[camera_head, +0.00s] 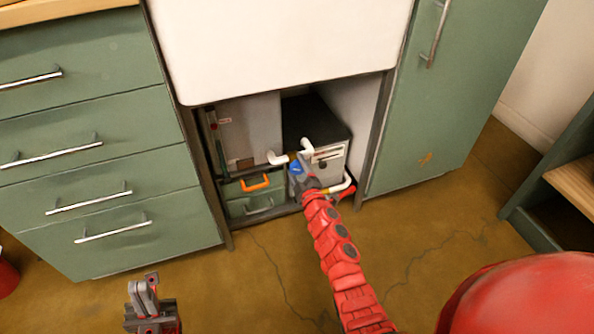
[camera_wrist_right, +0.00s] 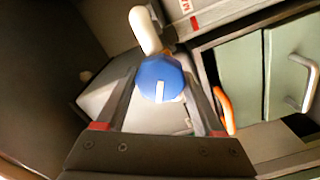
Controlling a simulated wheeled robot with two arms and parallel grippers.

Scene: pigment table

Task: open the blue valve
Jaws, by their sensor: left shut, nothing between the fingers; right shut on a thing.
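The blue valve (camera_wrist_right: 160,72) is a round blue knob with a white mark on its face, set at the end of a white pipe (camera_wrist_right: 146,28). My right gripper (camera_wrist_right: 160,90) is shut on the knob, one finger on each side. In the head view the blue valve (camera_head: 295,169) shows as a small blue patch in the opening under the sink, partly hidden by my right gripper (camera_head: 299,172). My left gripper (camera_head: 146,285) is shut and empty, low at the left above the floor, far from the valve.
The white sink (camera_head: 285,45) hangs above the opening. A grey box (camera_head: 329,157), a green case with an orange handle (camera_head: 255,184) and white pipe pieces (camera_head: 278,158) crowd the space around the valve. Green drawers (camera_head: 100,150) and a green door (camera_head: 440,120) flank it.

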